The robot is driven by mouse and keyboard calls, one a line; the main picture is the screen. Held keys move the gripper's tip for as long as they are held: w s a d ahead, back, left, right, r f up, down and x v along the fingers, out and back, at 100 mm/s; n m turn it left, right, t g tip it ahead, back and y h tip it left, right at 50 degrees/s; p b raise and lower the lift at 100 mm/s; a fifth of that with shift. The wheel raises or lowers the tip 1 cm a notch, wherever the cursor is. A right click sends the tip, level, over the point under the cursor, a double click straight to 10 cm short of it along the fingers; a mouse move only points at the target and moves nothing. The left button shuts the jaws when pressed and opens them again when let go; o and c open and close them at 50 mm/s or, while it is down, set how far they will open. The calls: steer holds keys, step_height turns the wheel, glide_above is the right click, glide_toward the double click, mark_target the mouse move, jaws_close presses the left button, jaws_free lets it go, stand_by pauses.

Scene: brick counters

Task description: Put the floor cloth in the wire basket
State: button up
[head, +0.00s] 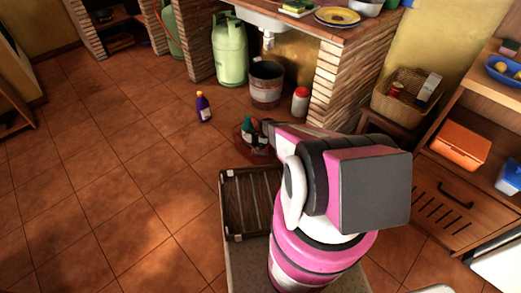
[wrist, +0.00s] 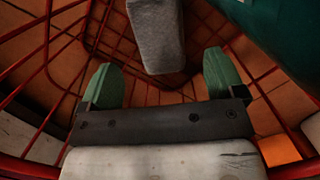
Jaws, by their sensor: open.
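The red wire basket (wrist: 45,65) surrounds my gripper (wrist: 160,78) in the wrist view. In the head view the basket (head: 243,146) stands on the tiled floor, partly hidden by my arm. My gripper's green fingers are apart, with nothing between them. A grey, fabric-textured block (wrist: 157,38), which looks like the folded floor cloth, lies within the basket's outline just beyond the fingertips. It appears clear of both fingers; whether it rests on the basket's bottom I cannot tell. I cannot make it out in the head view.
A dark teal object (wrist: 275,35) fills the wrist view's upper right corner, close to the gripper. A slatted crate (head: 247,205) is in front of the basket. A purple bottle (head: 203,107), a bucket (head: 266,88) and a white jar (head: 300,101) stand nearby. Floor at left is clear.

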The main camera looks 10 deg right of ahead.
steer(key=s+r+n, duration=0.4)
steer(key=s+r, duration=0.1)
steer(key=r, duration=0.8)
steer(key=s+r+n, duration=0.4)
steer(key=r, duration=0.9)
steer(key=s+r+n+h, duration=0.1)
steer(key=s+r+n, duration=0.5)
steer(key=r, duration=0.5)
steer(key=s+r+n, duration=0.6)
steer(key=s+r, duration=0.4)
steer(key=s, duration=0.1)
steer(key=shift+a+r+h, duration=0.4)
steer(key=shift+a, duration=0.05)
